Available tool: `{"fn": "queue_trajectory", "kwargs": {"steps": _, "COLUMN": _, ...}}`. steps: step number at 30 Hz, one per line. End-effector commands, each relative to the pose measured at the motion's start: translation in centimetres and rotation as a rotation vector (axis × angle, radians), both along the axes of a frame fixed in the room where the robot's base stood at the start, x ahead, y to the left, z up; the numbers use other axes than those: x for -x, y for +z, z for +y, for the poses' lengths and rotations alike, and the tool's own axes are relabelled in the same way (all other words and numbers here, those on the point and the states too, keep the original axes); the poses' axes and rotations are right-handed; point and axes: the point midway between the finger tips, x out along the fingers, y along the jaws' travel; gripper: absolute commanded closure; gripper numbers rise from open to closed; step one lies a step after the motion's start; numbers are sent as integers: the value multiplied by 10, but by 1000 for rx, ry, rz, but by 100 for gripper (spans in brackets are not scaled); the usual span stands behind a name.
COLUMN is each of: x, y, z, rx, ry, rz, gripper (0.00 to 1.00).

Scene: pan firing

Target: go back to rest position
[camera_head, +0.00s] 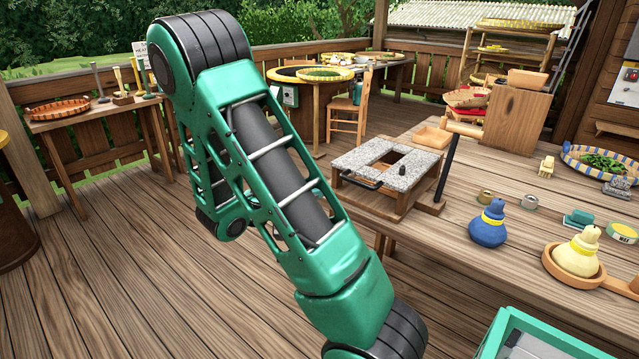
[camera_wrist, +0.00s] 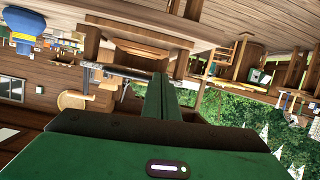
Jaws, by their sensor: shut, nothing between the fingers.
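My gripper (camera_wrist: 163,82) shows in the wrist view with its green fingers together, empty, and pointing away over the scene. My green arm fills the left and middle of the head view, bent at an elbow near the top. My gripper is out of sight in the head view, past the bottom edge. The wrist view is turned over, with the table along its top edge. A blue gourd-shaped bottle (camera_wrist: 25,28) is at its upper left, apart from the fingers. The same blue bottle (camera_head: 488,226) stands upright on the wooden table (camera_head: 450,245) in the head view.
A yellow bottle (camera_head: 578,252) stands in a brown pan (camera_head: 562,266) at the right. A stone-topped frame (camera_head: 360,158) with a handle is at the table's left end. A blue-striped bowl (camera_head: 575,154) holds greens. The deck floor (camera_head: 120,270) at left is clear.

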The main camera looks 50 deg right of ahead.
Motion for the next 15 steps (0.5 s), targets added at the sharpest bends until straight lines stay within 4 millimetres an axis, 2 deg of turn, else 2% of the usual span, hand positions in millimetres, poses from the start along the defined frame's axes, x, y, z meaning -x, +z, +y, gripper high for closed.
{"fn": "queue_trajectory", "kwargs": {"steps": 11, "x": 2, "y": -4, "z": 3, "rx": -4, "ry": -3, "rz": 1, "gripper": 100}}
{"fn": "queue_trajectory", "kwargs": {"steps": 15, "x": 17, "y": -2, "z": 1, "rx": -58, "ry": -39, "rz": 27, "gripper": 100}}
